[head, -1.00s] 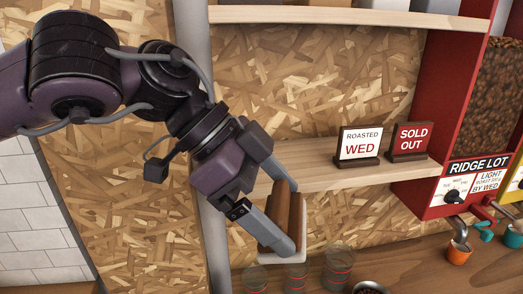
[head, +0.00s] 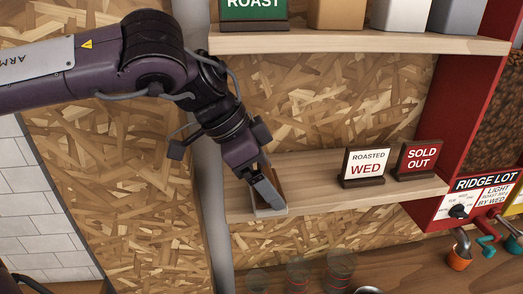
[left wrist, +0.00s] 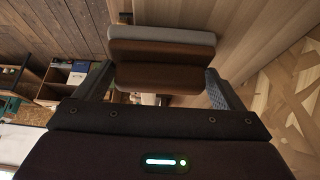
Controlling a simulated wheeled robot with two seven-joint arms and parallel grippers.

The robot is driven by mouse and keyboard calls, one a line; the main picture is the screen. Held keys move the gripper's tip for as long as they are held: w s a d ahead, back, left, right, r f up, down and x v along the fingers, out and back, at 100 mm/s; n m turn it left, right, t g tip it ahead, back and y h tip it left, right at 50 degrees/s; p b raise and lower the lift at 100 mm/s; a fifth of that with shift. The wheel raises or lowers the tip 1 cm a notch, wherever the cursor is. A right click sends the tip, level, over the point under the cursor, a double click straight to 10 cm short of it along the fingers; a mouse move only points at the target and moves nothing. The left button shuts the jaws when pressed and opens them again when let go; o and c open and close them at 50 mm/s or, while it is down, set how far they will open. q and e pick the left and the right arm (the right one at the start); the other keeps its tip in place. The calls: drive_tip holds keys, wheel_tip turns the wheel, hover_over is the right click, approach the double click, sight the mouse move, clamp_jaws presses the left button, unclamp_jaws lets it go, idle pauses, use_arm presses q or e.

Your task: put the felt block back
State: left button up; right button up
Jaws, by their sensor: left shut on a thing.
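The felt block (left wrist: 162,50) is brown with a pale grey felt layer on one side. In the left wrist view it sits between the two fingers of my left gripper. In the head view my left gripper (head: 268,192) is shut on it at the left end of the lower wooden shelf (head: 320,198). Only the block's pale edge (head: 270,212) shows clearly there, by the shelf's front edge; the fingers hide much of the rest. I cannot tell whether it touches the shelf. My right gripper is not in view.
A "ROASTED WED" sign (head: 364,166) and a red "SOLD OUT" sign (head: 417,158) stand farther right on the shelf. A grey post (head: 205,165) is close left. Glass jars (head: 340,270) stand below, and an upper shelf (head: 360,42) is above. Shelf between gripper and signs is clear.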

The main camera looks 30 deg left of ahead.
use_arm(q)
drive_tip(key=shift+w+a+r, duration=0.1)
drive_tip(key=shift+w+a, duration=0.05)
drive_tip(key=w+a+p, duration=0.2)
drive_tip(key=w+p, duration=0.1)
drive_tip(key=shift+w+a+p, duration=0.2)
drive_tip(key=shift+a+p, duration=0.05)
drive_tip(key=shift+p, duration=0.05)
drive_tip(key=shift+f, duration=0.35)
drive_tip(key=shift+s+f, duration=0.1)
drive_tip(key=o, duration=1)
drive_tip(key=shift+d, duration=0.1)
